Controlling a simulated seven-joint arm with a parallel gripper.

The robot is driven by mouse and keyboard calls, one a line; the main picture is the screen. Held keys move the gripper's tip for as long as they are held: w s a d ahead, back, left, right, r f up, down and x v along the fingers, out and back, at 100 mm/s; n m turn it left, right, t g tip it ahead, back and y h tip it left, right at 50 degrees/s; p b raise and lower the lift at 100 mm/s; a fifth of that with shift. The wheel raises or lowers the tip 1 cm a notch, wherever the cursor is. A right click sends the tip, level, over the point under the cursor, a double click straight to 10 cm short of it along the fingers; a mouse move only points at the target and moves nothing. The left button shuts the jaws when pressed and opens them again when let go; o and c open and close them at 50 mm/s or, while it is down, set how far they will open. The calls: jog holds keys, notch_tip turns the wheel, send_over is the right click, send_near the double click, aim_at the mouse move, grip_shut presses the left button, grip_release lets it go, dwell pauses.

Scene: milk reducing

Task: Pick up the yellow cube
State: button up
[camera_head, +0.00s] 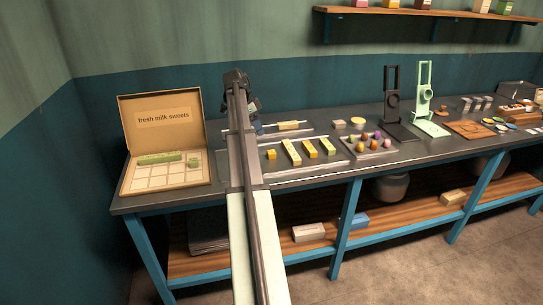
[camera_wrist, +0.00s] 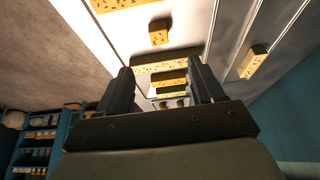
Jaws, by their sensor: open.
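The yellow cube (camera_head: 271,154) sits alone at the left end of a flat metal tray (camera_head: 283,173), just right of my arm. In the wrist view, a small speckled yellow cube (camera_wrist: 158,33) lies beyond my fingertips, apart from them. My gripper (camera_wrist: 161,76) is open, its two dark fingers spread with nothing clearly held. In the head view my gripper (camera_head: 257,124) is above the back of the table, behind the cube, and its tips are partly hidden by my arm. Several speckled yellow and green bars (camera_head: 291,152) lie right of the cube.
An open sweets box (camera_head: 125,185) with green pieces stands at the left. Another bar (camera_head: 289,125) lies behind the tray. A tray of coloured sweets (camera_head: 370,153), a black press (camera_head: 397,130) and a green press (camera_head: 430,126) stand to the right.

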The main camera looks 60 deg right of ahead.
send_over(270, 152)
jog(key=w+a, duration=0.1)
notch_tip(270, 152, down, 8)
jog(key=shift+w+r, duration=0.1)
jog(key=shift+x, duration=2.65)
jog(key=shift+w+a, duration=0.15)
jog(key=c, duration=1.1)
jog(key=shift+o, duration=0.2)
